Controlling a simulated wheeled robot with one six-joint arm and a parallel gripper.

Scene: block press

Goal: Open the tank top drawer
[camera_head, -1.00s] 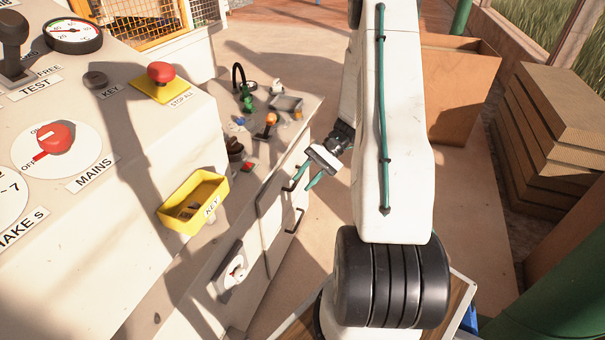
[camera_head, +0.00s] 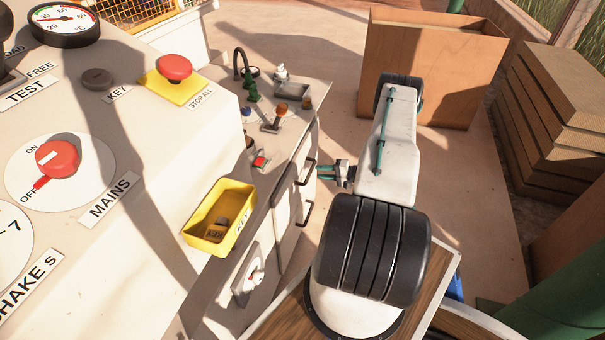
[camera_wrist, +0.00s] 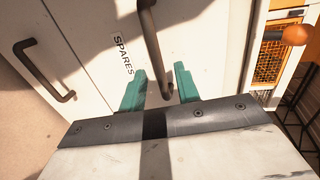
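The tank is not labelled in these views. A pale cabinet front (camera_wrist: 80,25) has two dark bar handles. In the head view the upper handle (camera_head: 308,172) is beside my gripper (camera_head: 323,172), and the lower handle (camera_head: 305,213) is below it. In the wrist view the upper handle (camera_wrist: 148,40) runs down between the two green fingers of my gripper (camera_wrist: 160,69), which are apart. I cannot tell whether they touch it. The lower handle (camera_wrist: 45,72) is at the left. A SPARES label (camera_wrist: 123,55) lies between the handles. Both drawers look closed.
A control panel with a red MAINS knob (camera_head: 57,158) and a yellow key tray (camera_head: 191,232) stands at the left. Small fittings, including an orange-topped lever (camera_head: 280,112), sit on the cabinet top. A brown box (camera_head: 430,70) and stacked boards (camera_head: 550,110) stand behind. Floor between is clear.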

